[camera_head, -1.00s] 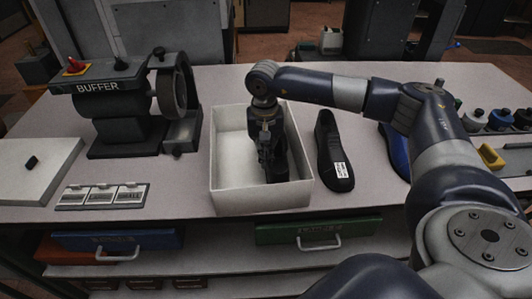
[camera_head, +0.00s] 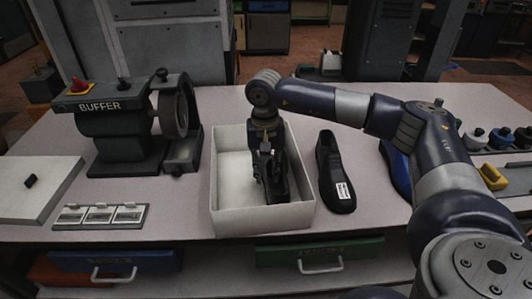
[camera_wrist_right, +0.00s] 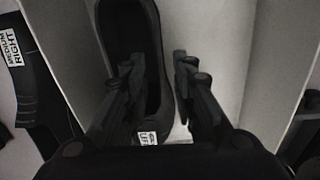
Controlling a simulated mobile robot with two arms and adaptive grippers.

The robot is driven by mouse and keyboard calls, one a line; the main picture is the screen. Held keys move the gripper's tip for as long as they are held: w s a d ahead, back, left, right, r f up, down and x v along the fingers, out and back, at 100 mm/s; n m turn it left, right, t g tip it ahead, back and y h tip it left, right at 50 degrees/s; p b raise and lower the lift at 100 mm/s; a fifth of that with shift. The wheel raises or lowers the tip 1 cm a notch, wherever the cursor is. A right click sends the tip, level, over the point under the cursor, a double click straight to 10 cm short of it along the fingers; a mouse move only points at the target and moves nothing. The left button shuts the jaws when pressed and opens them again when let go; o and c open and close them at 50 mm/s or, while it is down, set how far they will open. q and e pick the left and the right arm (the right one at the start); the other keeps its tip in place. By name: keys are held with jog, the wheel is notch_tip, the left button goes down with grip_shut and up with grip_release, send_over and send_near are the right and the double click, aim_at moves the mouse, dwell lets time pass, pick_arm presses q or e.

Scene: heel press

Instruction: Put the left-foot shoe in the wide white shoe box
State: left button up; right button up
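The wide white shoe box (camera_head: 226,208) stands open in the middle of the table. A black shoe lies inside it; the wrist view shows this shoe (camera_wrist_right: 111,22) with a white label reading LEFT at one end. My right gripper (camera_head: 268,180) is down in the box over the shoe. In the wrist view my right gripper (camera_wrist_right: 157,64) has its fingers apart, one over the shoe's opening and one outside its right side wall. The shoe's wall runs between them with gaps visible. My left gripper is not in view.
A second black shoe (camera_head: 334,172), labelled RIGHT in the wrist view, lies right of the box. A blue shoe (camera_head: 396,168) is partly hidden by my right arm. The buffer machine (camera_head: 118,130) and a sample plate (camera_head: 101,214) are to the left.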

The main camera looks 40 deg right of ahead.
notch_tip(320, 180, up, 10)
jog(key=b, duration=0.2)
jog(key=shift+a+f, duration=0.15)
jog(key=shift+f, duration=0.1)
